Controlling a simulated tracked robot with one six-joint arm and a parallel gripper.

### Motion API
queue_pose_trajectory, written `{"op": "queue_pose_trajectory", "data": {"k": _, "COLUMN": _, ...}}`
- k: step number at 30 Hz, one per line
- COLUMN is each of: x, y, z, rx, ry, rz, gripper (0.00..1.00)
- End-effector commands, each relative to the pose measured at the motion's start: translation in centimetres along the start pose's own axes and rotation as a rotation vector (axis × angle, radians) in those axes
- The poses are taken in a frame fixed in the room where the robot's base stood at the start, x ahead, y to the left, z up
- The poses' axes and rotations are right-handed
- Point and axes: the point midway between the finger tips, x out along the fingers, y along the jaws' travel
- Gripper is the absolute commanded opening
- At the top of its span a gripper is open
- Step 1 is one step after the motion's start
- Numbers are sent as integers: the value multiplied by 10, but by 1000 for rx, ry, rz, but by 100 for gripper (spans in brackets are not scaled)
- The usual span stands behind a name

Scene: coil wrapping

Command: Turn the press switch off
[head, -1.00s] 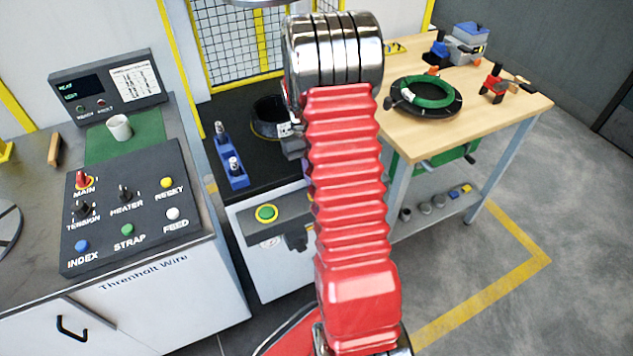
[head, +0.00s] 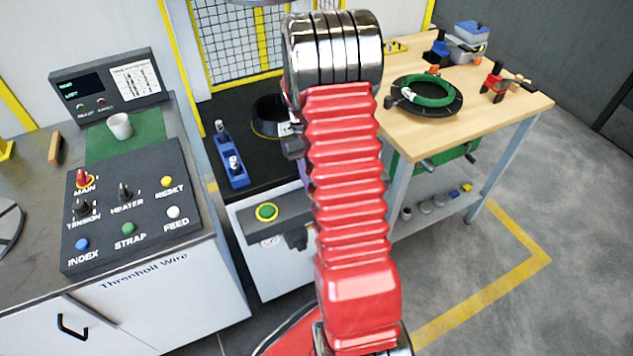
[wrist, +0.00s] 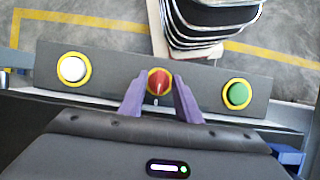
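The press's front panel (wrist: 205,88) shows in the wrist view with a red rotary switch (wrist: 158,82) on a yellow ring at its middle. A small white mark sits just below the switch; its setting is too small to read surely. My gripper (wrist: 160,77) has its two purple fingers spread on either side of the red knob. Gaps seem to show between fingers and knob, so it looks open around it. In the head view, my red arm hides the switch and most of the gripper; the panel's green button (head: 266,212) shows to the left.
A white button (wrist: 73,69) and a green button (wrist: 237,94) flank the switch. In the head view, a control console (head: 130,205) with its own knobs stands at left. A wooden table (head: 500,118) with a green coil (head: 428,91) stands at right.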

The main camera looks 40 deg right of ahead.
Motion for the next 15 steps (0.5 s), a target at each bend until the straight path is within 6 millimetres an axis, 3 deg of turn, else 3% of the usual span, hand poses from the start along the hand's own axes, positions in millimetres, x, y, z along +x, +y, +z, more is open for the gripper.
{"op": "queue_pose_trajectory", "data": {"k": 8, "x": -12, "y": 0, "z": -1, "rx": 1, "ry": 4, "rz": 1, "gripper": 30}}
{"op": "queue_pose_trajectory", "data": {"k": 15, "x": -46, "y": 1, "z": -1, "rx": 0, "ry": 5, "rz": 2, "gripper": 30}}
